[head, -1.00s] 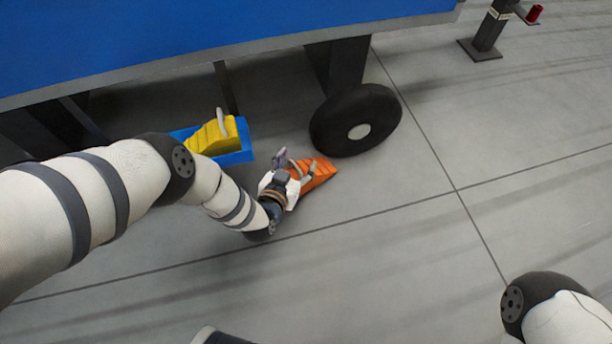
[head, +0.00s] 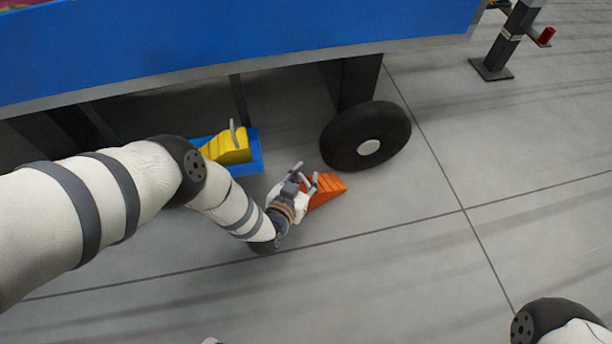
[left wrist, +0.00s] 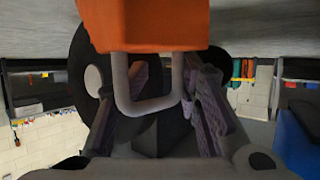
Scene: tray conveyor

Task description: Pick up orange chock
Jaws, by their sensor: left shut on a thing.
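The orange chock (head: 330,189) is a stepped wedge beside the black wheel in the head view. It appears to be on or very near the floor; I cannot tell if it is lifted. In the left wrist view the chock (left wrist: 145,25) fills the top, with a grey loop handle (left wrist: 147,108) extending from it between my fingers. My left gripper (head: 306,174) is shut on that handle; it also shows in the left wrist view (left wrist: 167,85). The fingers partly hide the chock in the head view.
A yellow chock (head: 230,148) with a grey handle sits in a blue tray (head: 251,163) on the floor. The black wheel (head: 366,136) stands close by, under the low blue body (head: 240,45). A dark post (head: 506,45) stands at the upper right. Floor to the right is clear.

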